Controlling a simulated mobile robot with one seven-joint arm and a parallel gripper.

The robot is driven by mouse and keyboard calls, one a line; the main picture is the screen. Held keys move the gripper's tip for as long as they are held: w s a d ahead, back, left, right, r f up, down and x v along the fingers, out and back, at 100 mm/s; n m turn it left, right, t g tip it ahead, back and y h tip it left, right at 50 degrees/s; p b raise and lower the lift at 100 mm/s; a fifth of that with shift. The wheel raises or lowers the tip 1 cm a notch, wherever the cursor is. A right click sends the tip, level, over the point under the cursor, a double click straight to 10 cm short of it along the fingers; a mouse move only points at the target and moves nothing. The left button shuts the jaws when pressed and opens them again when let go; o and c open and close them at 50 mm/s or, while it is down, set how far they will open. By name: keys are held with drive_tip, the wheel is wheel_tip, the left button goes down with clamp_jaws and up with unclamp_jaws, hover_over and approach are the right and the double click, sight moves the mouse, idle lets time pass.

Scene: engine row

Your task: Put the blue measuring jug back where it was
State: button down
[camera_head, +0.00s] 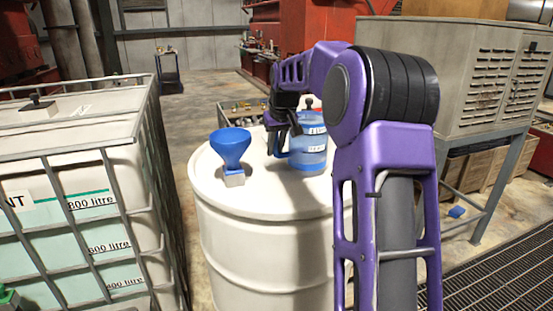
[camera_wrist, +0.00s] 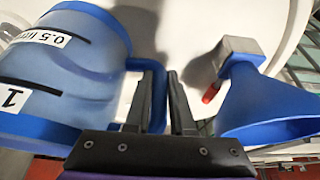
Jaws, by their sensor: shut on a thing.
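The blue measuring jug (camera_head: 314,155) is upright at the right part of the white drum's lid (camera_head: 270,195), partly hidden by my arm. I cannot tell whether its base touches the lid. In the wrist view the jug (camera_wrist: 75,65) fills the left side, with its volume labels showing. Its blue handle (camera_wrist: 148,66) reaches in between my fingers. My gripper (camera_wrist: 163,85) is shut on this handle. In the head view my gripper (camera_head: 279,145) is at the jug's left side.
A blue funnel (camera_head: 231,148) on a grey square block stands left of the jug on the lid; it also shows close right of my fingers in the wrist view (camera_wrist: 265,105). A caged tank (camera_head: 75,150) is at left, a grey cabinet (camera_head: 480,80) at right.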

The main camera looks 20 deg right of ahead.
drive_tip(key=shift+f, duration=1.6)
drive_tip(key=c, duration=0.8)
unclamp_jaws()
drive_tip(key=shift+o, duration=0.2)
drive_tip(key=shift+r, duration=0.25)
drive_tip(key=v, duration=1.1)
drive_tip(key=shift+s+r+p, duration=0.15)
drive_tip(key=shift+r+p, duration=0.15)
drive_tip(key=shift+r, duration=0.1)
